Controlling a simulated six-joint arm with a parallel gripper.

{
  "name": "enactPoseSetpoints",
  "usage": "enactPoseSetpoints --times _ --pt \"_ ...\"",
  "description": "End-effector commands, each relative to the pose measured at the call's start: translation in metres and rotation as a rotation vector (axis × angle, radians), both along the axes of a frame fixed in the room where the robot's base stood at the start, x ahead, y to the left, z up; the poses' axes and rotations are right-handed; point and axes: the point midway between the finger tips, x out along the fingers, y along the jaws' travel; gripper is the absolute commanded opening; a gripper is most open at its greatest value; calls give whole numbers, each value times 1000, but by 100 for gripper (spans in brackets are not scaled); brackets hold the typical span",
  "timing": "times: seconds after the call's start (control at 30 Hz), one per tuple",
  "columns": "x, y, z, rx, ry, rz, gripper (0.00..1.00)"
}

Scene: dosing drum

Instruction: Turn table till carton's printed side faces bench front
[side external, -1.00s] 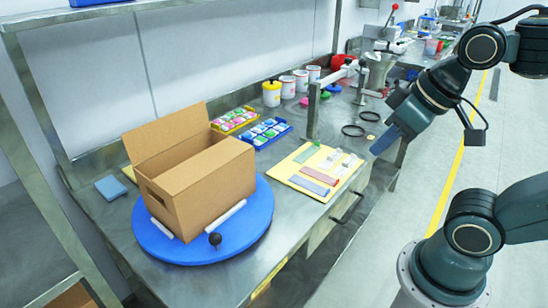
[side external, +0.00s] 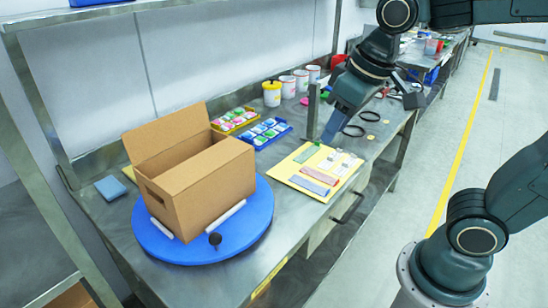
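An open brown carton (side external: 200,196) stands on the blue round turntable (side external: 250,241) at the left of the bench. White bars lie on the turntable along the carton's lower edges. A black knob (side external: 215,239) stands at the turntable's near edge. The carton's visible sides look plain apart from a hand hole; no print shows, and its other sides are hidden. My gripper (side external: 331,136) is above the bench, behind the yellow board and well to the right of the carton. The fingers are seen edge-on, so their opening is unclear.
A yellow board (side external: 301,185) with coloured strips lies between the turntable and my gripper. Yellow and blue trays (side external: 265,146) stand behind, with several tubs (side external: 286,87) farther back. A blue sponge (side external: 111,188) lies left of the carton. Black rings lie beside my gripper.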

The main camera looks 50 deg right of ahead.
Motion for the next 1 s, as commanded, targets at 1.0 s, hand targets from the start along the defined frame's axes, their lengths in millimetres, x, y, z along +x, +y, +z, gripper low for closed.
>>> enactPoseSetpoints --times 1.0 --pt "155 157 -97 -164 283 98 35"
